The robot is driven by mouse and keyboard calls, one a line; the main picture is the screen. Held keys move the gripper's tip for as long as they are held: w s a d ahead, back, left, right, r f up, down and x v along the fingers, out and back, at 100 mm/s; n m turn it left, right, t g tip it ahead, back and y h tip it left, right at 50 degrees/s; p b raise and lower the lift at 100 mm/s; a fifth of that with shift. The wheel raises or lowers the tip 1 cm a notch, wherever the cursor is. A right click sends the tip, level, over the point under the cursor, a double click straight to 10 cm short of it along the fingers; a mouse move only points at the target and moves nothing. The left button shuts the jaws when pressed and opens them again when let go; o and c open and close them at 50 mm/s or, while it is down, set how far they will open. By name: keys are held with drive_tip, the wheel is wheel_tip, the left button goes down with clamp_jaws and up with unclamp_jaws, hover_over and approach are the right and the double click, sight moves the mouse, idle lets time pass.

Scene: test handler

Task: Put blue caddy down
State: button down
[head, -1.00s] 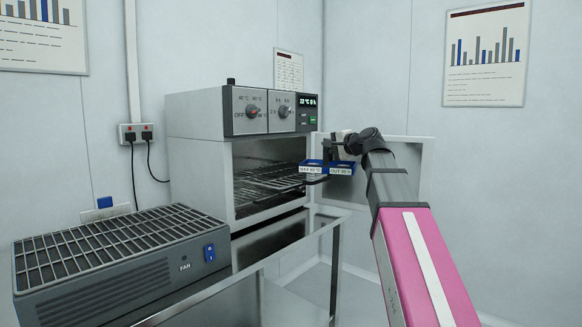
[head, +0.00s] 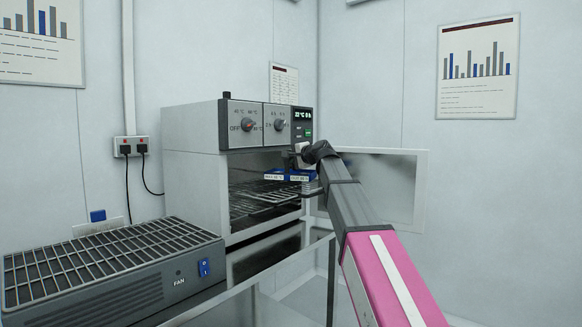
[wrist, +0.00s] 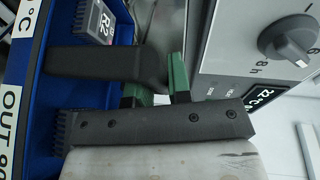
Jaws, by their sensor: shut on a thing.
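The blue caddy (head: 281,178) hangs from my gripper (head: 301,158) at the oven's open mouth, near its upper right. White labels show on its side. In the wrist view the caddy's blue wall (wrist: 42,90) fills the left, with part of a label reading "OUT". My gripper's green fingers (wrist: 158,86) are shut on its dark handle (wrist: 95,63). A grey item marked R2 (wrist: 100,25) and a dark ridged piece lie in the caddy. The oven (head: 193,190) stands open, with a wire rack (head: 262,202) inside. I cannot tell whether the caddy touches the rack.
The oven door (head: 405,200) is swung open to the right, behind my arm. A fan unit with a grid top (head: 110,262) stands at the front left. The metal bench edge (head: 265,283) runs before the oven. The rack looks clear.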

drive_tip(key=shift+f, duration=1.55)
drive_tip(key=shift+f, duration=0.1)
drive_tip(key=c, duration=1.1)
unclamp_jaws()
drive_tip(key=shift+o, duration=0.2)
drive_tip(key=shift+s+d, duration=0.1)
drive_tip(key=v, duration=1.1)
drive_tip(key=shift+s+d+r, duration=0.2)
drive_tip(key=shift+s+d, duration=0.05)
drive_tip(key=shift+s, duration=0.05)
